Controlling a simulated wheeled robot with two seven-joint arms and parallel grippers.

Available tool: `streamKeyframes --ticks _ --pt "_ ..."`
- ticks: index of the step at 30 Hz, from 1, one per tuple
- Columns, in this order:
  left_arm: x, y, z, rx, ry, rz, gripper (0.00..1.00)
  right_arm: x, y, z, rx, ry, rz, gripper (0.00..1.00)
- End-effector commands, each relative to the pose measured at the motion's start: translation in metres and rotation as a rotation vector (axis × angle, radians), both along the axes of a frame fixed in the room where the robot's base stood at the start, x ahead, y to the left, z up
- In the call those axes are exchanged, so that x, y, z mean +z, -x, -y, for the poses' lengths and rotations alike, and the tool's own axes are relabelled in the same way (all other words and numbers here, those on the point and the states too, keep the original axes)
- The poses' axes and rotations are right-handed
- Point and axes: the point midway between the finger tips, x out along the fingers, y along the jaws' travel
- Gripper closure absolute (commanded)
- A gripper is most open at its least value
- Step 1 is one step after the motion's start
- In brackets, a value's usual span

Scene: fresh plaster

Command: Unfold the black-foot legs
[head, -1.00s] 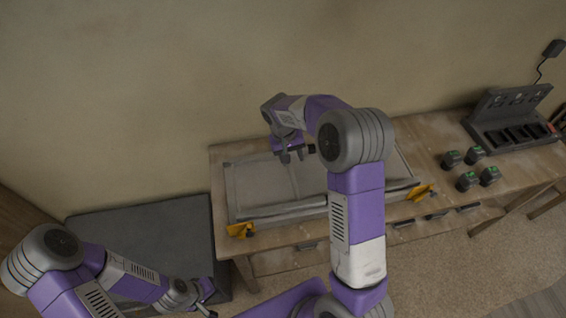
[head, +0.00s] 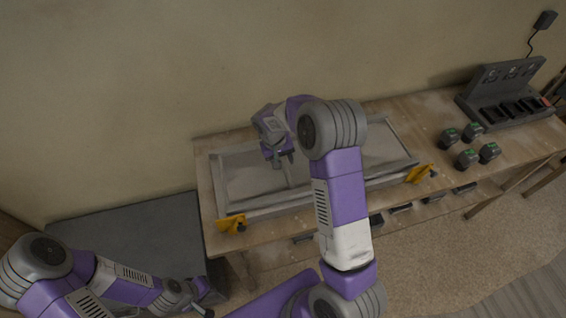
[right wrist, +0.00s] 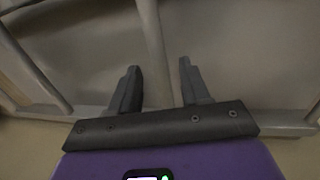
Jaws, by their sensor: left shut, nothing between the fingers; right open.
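A grey folding frame (head: 245,180) lies on the wooden workbench, with a flat panel inside its rails and a bar running across its middle. My right gripper (head: 279,160) is open and empty above the panel, near that bar. In the right wrist view its two fingers (right wrist: 158,80) point down toward the panel, with the pale bar (right wrist: 152,35) showing between and beyond them. A tube (right wrist: 35,65) runs along the left of that view. I cannot make out clear black feet. My left gripper (head: 208,303) is shut and empty at the lower left, away from the bench.
Yellow clamps (head: 232,223) (head: 419,173) sit at the frame's front corners. Several dark batteries (head: 467,158) and a charger (head: 505,95) stand on the bench's right side. A dark grey box-like surface (head: 130,240) is left of the bench. A wall is behind.

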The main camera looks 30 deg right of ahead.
Motion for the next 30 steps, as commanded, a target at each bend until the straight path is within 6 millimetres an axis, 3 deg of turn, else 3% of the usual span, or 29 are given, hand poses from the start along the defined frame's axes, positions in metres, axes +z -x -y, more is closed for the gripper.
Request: streamKeyframes --ticks 4,13,14,23,30 --pt "0.0 0.0 0.0 0.0 0.0 0.0 1.0 -0.014 0.001 0.003 0.0 0.0 -0.002 0.54" --pt "0.0 0.0 0.0 0.0 0.0 0.0 1.0 -0.017 0.001 0.003 0.0 0.0 0.001 0.54" --pt "0.0 0.0 0.0 0.0 0.0 0.0 1.0 -0.017 0.001 0.003 0.0 0.0 0.001 0.55" --pt "0.0 0.0 0.0 0.0 0.0 0.0 1.0 -0.016 0.001 0.003 0.0 0.0 0.001 1.0" --pt "0.0 0.0 0.0 0.0 0.0 0.0 1.0 -0.016 0.001 0.003 0.0 0.0 0.001 1.0"
